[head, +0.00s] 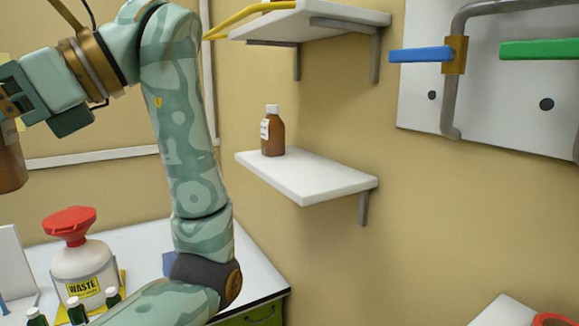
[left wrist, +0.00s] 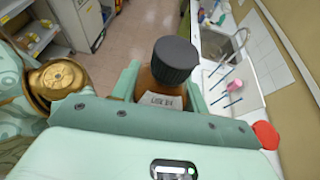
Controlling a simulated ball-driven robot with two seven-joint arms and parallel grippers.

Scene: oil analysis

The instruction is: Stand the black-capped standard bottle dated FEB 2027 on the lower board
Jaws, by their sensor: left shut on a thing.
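My left gripper (head: 12,104) is at the left edge of the head view, shut on an amber bottle (head: 10,168) that is partly cut off by the frame. In the left wrist view the black-capped bottle (left wrist: 170,62) stands between the two fingers. Its label is mostly hidden and the date cannot be read. The lower board (head: 318,184) is a white wall shelf at the middle of the head view, well to the right of the gripper. An amber bottle with a white cap (head: 272,132) stands at its back left. My right gripper is not in view.
The lower board's front and right are bare. Pipes with blue and green handles (head: 420,54) are at right.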

